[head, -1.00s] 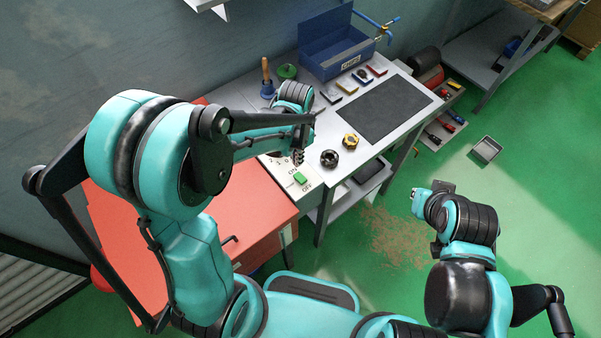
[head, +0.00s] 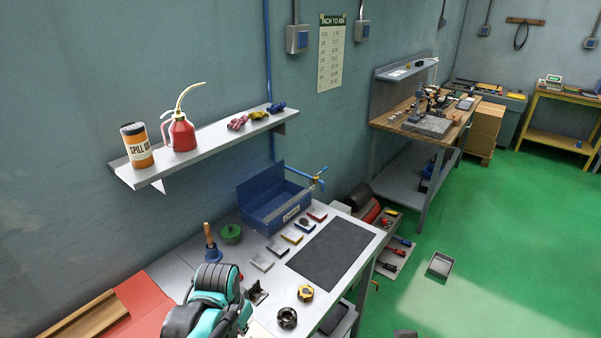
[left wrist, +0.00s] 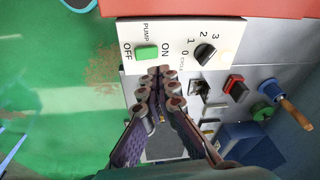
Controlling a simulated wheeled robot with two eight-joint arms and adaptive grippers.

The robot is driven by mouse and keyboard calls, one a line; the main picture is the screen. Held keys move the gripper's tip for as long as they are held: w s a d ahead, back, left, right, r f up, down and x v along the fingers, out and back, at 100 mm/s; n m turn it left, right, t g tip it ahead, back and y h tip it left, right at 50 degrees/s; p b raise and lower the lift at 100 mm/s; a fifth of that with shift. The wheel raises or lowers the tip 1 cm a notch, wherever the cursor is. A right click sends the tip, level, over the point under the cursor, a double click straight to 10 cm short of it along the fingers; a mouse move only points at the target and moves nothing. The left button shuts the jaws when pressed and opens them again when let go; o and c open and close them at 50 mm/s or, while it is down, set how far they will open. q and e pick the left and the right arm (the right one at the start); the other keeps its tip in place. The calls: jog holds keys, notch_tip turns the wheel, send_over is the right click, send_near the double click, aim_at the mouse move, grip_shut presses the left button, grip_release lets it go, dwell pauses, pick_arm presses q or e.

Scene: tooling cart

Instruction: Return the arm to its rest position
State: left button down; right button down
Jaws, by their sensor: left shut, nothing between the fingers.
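My left arm (head: 210,305) reaches in at the bottom of the head view, over the left end of the workbench. Its gripper (head: 257,293) is small and dark there. In the left wrist view the gripper (left wrist: 160,75) has its fingertips together with nothing between them. The fingertips appear just below a white control panel (left wrist: 180,35) with a green pump switch (left wrist: 146,52) and a black rotary knob (left wrist: 205,54); contact cannot be told. A dark piece at the bottom edge of the head view may be the tip of my right gripper (head: 405,333); its fingers are not readable.
A wall shelf (head: 215,142) carries an orange can and a red oil can. Green floor (head: 470,250) is open at right, with a grey tray (head: 440,265).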

pick_arm(q)
jog(key=s+a+n+t+b, duration=0.3)
jog(key=s+n+t+b, duration=0.1)
jog(key=s, duration=0.3)
jog(key=shift+s+r+n+t+b, duration=0.3)
jog(key=shift+n+t+b, duration=0.1)
jog(key=shift+n+t, duration=0.15)
jog(key=shift+f, duration=0.1)
dwell(6.7)
